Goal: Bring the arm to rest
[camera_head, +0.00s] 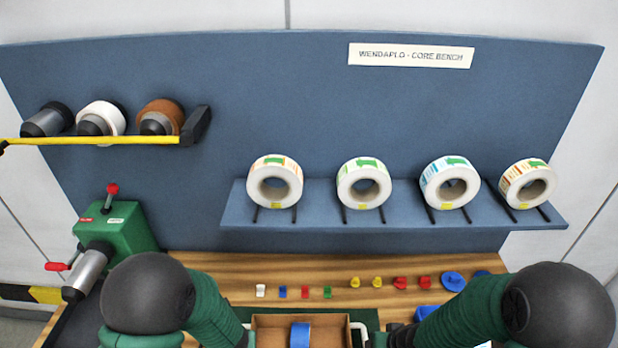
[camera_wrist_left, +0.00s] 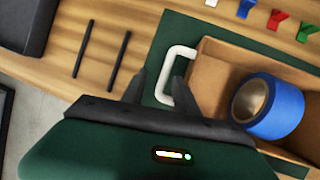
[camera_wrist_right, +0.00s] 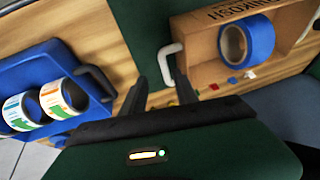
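My left gripper (camera_wrist_left: 160,82) is open, its two dark fingers apart beside the white left handle (camera_wrist_left: 172,72) of a cardboard box (camera_wrist_left: 212,75). My right gripper (camera_wrist_right: 160,80) is open too, its fingers near the box's other white handle (camera_wrist_right: 166,62). I cannot tell whether either finger pair touches a handle. The box also shows at the bottom middle of the head view (camera_head: 270,322), with a blue roll (camera_head: 300,334) inside. Both my arms reach down in the head view, and the grippers there are mostly cut off by the lower edge.
A green rewinder (camera_head: 128,225) stands at the left. A shelf (camera_head: 390,218) holds several label rolls. A yellow-edged rail (camera_head: 95,141) carries three cores. Small coloured pieces (camera_head: 305,292) line the wooden bench. A blue tray (camera_wrist_right: 35,72) with label rolls lies beside my right gripper.

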